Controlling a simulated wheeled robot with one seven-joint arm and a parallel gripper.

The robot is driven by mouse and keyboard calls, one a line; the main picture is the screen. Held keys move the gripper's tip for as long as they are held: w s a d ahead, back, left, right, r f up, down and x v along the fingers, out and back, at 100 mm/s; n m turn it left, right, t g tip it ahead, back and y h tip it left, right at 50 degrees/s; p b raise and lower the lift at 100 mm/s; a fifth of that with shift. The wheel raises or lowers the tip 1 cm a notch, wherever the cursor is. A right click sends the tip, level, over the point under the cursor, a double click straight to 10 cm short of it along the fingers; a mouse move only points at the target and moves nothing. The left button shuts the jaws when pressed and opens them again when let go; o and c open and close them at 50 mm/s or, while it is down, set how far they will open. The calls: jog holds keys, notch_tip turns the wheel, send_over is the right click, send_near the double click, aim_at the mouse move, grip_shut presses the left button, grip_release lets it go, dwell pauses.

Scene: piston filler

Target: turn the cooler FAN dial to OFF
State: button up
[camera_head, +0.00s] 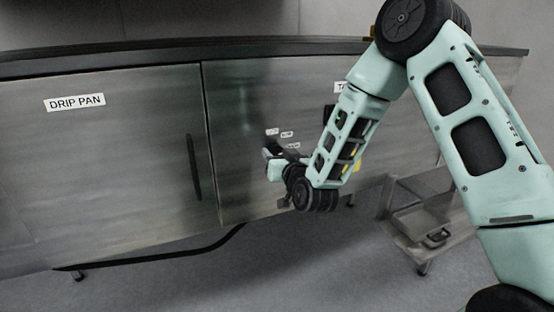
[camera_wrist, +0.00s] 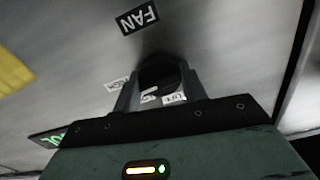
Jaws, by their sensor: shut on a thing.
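The FAN dial (camera_wrist: 160,70) is a dark round knob on the grey metal panel, below the FAN label (camera_wrist: 137,17) in the wrist view. My gripper (camera_wrist: 160,84) is shut on the dial, with one finger on each side of it. Small white labels sit around the dial, partly hidden by the fingers; the dial's pointer cannot be made out. In the head view my gripper (camera_head: 275,150) is against the right-hand panel of the cabinet, and it mostly hides the dial there.
The steel cabinet has a DRIP PAN label (camera_head: 74,102) on its left panel and a dark vertical handle (camera_head: 193,167). A low metal stand (camera_head: 425,215) is on the floor at the right. A green display (camera_wrist: 47,139) and a yellow patch (camera_wrist: 12,72) show in the wrist view.

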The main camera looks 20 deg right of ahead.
jog(key=n+b, duration=1.5)
jog(key=n, duration=0.1)
jog(key=shift+n, duration=0.3)
dwell(0.4)
jog(key=o, duration=1)
jog(key=shift+s, duration=0.1)
